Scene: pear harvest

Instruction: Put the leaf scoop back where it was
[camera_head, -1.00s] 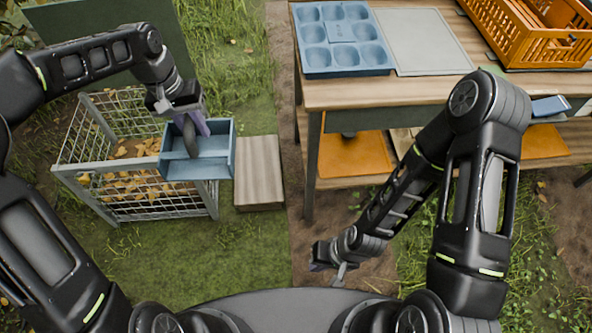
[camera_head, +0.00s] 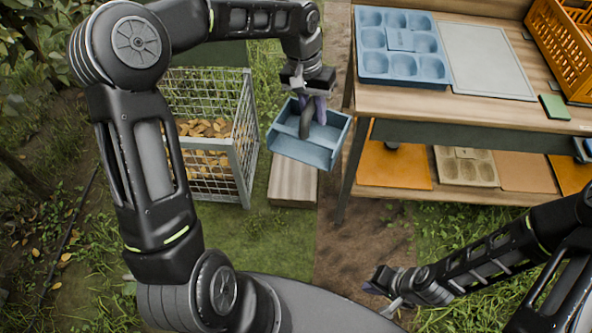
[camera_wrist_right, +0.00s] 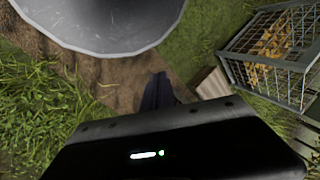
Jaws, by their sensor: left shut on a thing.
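The leaf scoop (camera_head: 305,150) is a blue open-topped box with an inner divider and a dark grey handle. My left gripper (camera_head: 312,105) is shut on its handle and holds it from above, slightly tilted. In the head view the scoop overlaps the far end of a pale wooden block (camera_head: 292,190); I cannot tell whether it touches the block. My right gripper (camera_head: 381,291) is low over bare soil, away from the scoop, and its jaw opening is unclear. A dark finger also shows in the right wrist view (camera_wrist_right: 158,92).
A wire basket of dry leaves (camera_head: 240,150) stands left of the scoop. A wooden workbench (camera_head: 400,105) is close on the right, with a blue moulded tray (camera_head: 402,40), a grey board (camera_head: 487,60) and an orange crate (camera_head: 565,50). Lower-shelf boards lie beneath.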

